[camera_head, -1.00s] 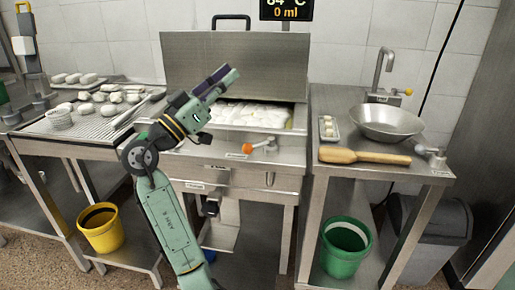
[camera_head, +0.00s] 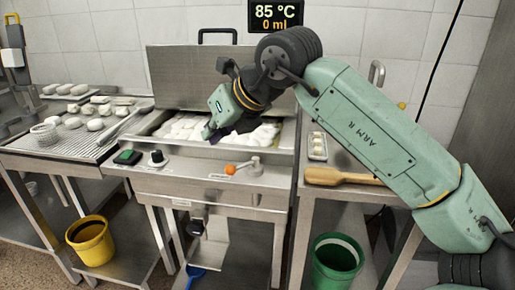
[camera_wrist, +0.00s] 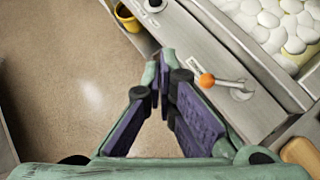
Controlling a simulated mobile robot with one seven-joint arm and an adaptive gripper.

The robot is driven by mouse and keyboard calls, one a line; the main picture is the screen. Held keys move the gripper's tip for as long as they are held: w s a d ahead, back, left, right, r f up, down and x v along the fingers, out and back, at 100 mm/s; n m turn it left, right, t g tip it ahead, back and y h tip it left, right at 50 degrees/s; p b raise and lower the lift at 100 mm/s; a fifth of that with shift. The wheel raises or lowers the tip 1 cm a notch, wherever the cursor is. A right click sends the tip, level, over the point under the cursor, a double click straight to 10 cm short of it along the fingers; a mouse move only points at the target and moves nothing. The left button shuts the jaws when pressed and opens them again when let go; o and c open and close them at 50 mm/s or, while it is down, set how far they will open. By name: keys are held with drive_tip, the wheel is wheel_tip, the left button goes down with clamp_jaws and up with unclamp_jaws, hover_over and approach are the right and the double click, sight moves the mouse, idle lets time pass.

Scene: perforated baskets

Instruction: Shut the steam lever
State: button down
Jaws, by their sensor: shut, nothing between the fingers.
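The steam lever (camera_head: 243,168) is a short metal lever with an orange knob on the vat's front panel. It lies roughly level, knob to the left and metal pivot to the right. In the wrist view the lever (camera_wrist: 228,84) lies just right of my fingers, its orange knob close to the right finger; I cannot tell whether they touch. My gripper (camera_head: 210,136) hangs over the vat's front edge, above and left of the lever in the head view. In the wrist view its purple-padded fingers meet at the tips, empty.
The vat (camera_head: 190,146) holds white lumps, its lid (camera_head: 180,80) raised behind. A black knob (camera_head: 157,157) and green switch (camera_head: 127,157) sit left of the lever. A wooden paddle (camera_head: 335,176) lies on the right counter. The display (camera_head: 276,16) reads 85 °C, 0 ml.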

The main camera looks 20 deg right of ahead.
sight(242, 166)
drive_tip(key=s+d+f+m+g+h, duration=0.1)
drive_tip(key=s+d+f+g+h, duration=0.2)
drive_tip(key=s+d+f, duration=0.4)
drive_tip(key=w+f+p, duration=0.4)
drive_tip(key=w+f, duration=0.1)
drive_tip(key=w, duration=0.4)
drive_tip(key=shift+a+f, duration=0.25)
drive_tip(key=shift+f, duration=0.1)
